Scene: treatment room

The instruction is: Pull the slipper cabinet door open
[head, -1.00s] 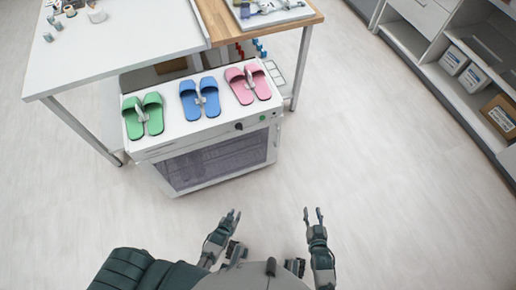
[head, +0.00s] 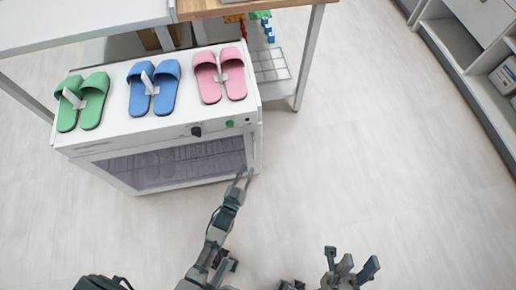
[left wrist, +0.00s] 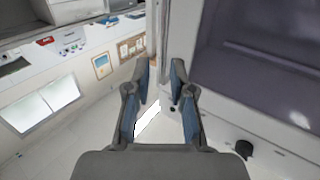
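The white slipper cabinet (head: 100,150) stands ahead at the left in the head view. Its front door has a dark see-through window (head: 175,165) and looks shut. A slim upright handle (head: 253,148) is at the door's right edge. My left gripper (head: 243,178) is at the lower right of the door, close to the handle. In the left wrist view its two fingers (left wrist: 159,75) are apart, with a pale bar, seemingly the handle (left wrist: 163,35), in line with the gap. Contact cannot be told. My right gripper (head: 352,265) is open and empty over the floor.
Green slippers (head: 93,100), blue slippers (head: 167,88) and pink slippers (head: 234,75) lie on the cabinet top. A dark knob (head: 196,131) and green button (head: 229,124) are above the door. A table leg (head: 309,60) stands behind right. The floor (head: 370,150) right is clear.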

